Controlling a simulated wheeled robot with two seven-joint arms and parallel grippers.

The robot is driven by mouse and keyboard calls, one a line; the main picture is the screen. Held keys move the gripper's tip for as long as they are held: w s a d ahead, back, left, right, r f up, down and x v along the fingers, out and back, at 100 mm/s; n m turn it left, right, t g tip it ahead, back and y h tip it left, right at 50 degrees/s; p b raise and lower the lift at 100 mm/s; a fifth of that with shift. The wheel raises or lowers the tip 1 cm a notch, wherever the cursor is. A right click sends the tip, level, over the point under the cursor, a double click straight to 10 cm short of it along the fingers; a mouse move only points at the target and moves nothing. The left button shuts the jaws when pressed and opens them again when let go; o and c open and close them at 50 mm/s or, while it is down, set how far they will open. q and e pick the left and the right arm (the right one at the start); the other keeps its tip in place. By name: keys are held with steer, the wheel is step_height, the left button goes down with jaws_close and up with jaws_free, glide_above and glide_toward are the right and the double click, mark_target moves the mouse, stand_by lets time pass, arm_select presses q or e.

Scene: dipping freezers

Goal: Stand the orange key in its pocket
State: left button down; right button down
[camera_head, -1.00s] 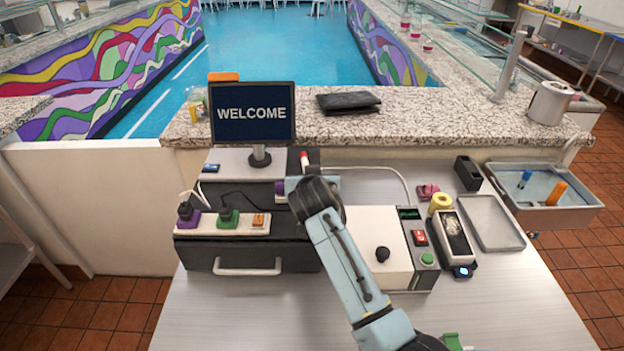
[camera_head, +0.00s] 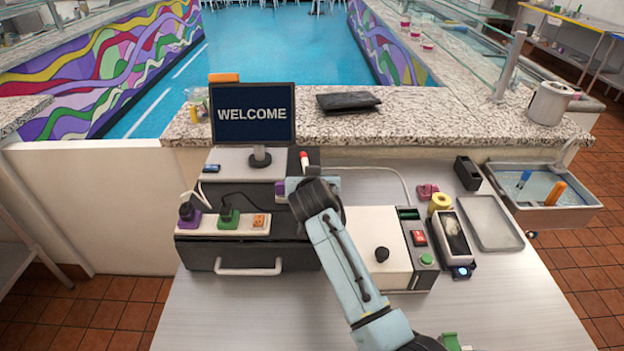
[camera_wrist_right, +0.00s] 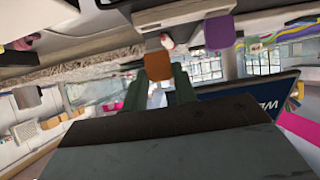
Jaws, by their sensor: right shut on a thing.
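A white strip (camera_head: 210,226) lies on top of the black drawer unit. A purple plug-like piece (camera_head: 186,212) and a green one (camera_head: 228,216) stand upright on it. An orange patch (camera_head: 259,221), seemingly the orange pocket, is at its right end with nothing standing in it. My right gripper (camera_wrist_right: 158,88) is shut, with an orange-brown block, seemingly the orange key (camera_wrist_right: 158,66), at its fingertips. In the head view my wrist hides the fingers and the key, just right of the strip. My left gripper is out of view.
A welcome screen (camera_head: 253,113) stands behind the strip. A phone-like device (camera_head: 455,238) and grey tray (camera_head: 492,222) lie further right.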

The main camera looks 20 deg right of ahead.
steer(key=shift+f+b, duration=0.75)
steer(key=shift+f, duration=0.4)
steer(key=c, duration=1)
jaws_free()
steer(key=shift+c, duration=0.2)
steer(key=shift+s+r, duration=0.1)
steer(key=v, duration=1.3)
steer(key=shift+s, duration=0.1)
